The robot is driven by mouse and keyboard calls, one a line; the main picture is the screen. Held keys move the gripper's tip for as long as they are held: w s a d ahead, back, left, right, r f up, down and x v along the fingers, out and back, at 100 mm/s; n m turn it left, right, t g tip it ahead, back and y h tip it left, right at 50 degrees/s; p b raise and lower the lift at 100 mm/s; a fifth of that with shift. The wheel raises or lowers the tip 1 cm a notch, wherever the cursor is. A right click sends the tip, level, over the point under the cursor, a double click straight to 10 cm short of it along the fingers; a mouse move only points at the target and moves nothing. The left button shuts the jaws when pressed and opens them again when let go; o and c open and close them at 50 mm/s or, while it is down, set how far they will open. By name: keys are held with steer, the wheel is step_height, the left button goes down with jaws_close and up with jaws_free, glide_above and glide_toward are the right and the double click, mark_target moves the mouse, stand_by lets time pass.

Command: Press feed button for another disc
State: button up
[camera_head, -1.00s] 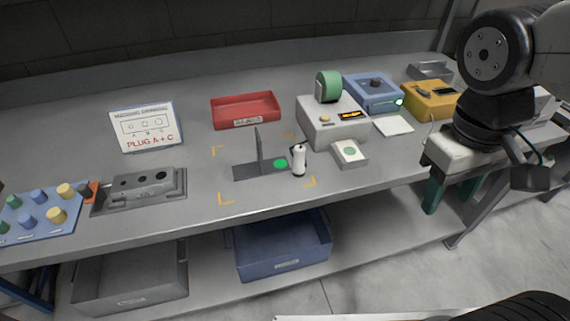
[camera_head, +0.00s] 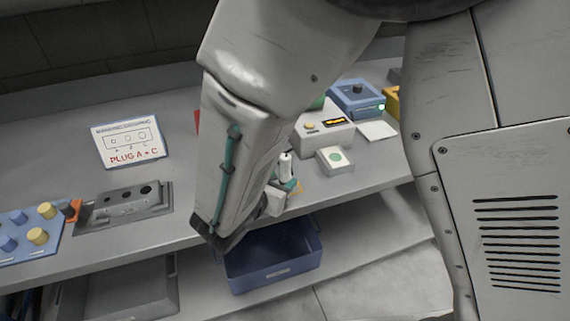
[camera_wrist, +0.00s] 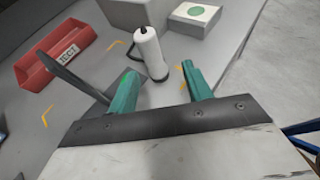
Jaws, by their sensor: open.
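A grey box (camera_head: 322,136) on the bench has a small round yellow button (camera_head: 309,126) and a lit orange display (camera_head: 335,121) on top. A low white box with a green circle (camera_head: 335,160) sits in front of it; it also shows in the wrist view (camera_wrist: 194,18). My gripper (camera_wrist: 163,80) is open, with teal fingers. A white cylinder with a black handle (camera_wrist: 150,52) stands upright just beyond and between the fingertips, in line with the gap. I cannot tell whether the fingers touch it. The gripper is well apart from the yellow button.
A dark upright plate (camera_wrist: 70,74) stands close to the left finger. A red tray (camera_wrist: 60,58) lies beyond. A blue box with a green light (camera_head: 357,98) stands behind the grey box. A blue bin (camera_head: 272,258) is under the bench. My arm hides much of the bench.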

mark_target(288, 164)
steer(key=shift+w, duration=0.4)
steer(key=x, duration=0.4)
steer(key=r+x, duration=0.1)
steer(key=x, duration=0.2)
steer(key=shift+w, duration=0.35)
steer(key=shift+a, duration=0.1)
jaws_close()
